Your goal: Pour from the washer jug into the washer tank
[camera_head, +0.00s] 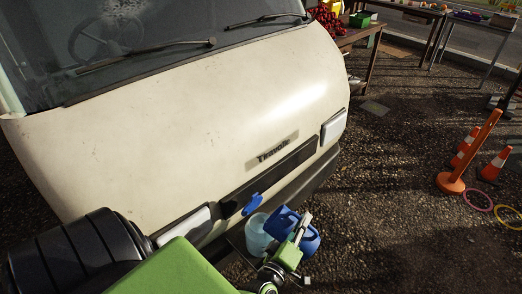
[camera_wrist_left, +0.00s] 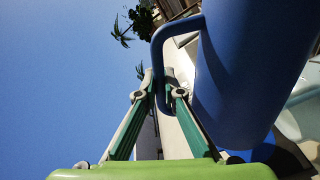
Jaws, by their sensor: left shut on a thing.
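The blue washer jug (camera_head: 283,221) is in front of the van's bumper, right beside and partly over the pale translucent washer tank (camera_head: 257,236). It looks tilted, but I cannot tell how far. No stream of liquid shows. A small blue flap or cap (camera_head: 252,204) stands just behind the tank. My left gripper (camera_head: 299,234) is shut on the jug's handle. In the left wrist view its fingers (camera_wrist_left: 160,84) close on the looped handle, and the jug's body (camera_wrist_left: 250,65) fills the right side. The jug's mouth is hidden. My right gripper is out of view.
The cream van (camera_head: 180,110) and its dark bumper (camera_head: 308,183) stand close behind the tank. An orange post (camera_head: 476,150), cones (camera_head: 494,164) and rings (camera_head: 478,200) are at the right. Tables with goods stand at the back. The gravel between is mostly free.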

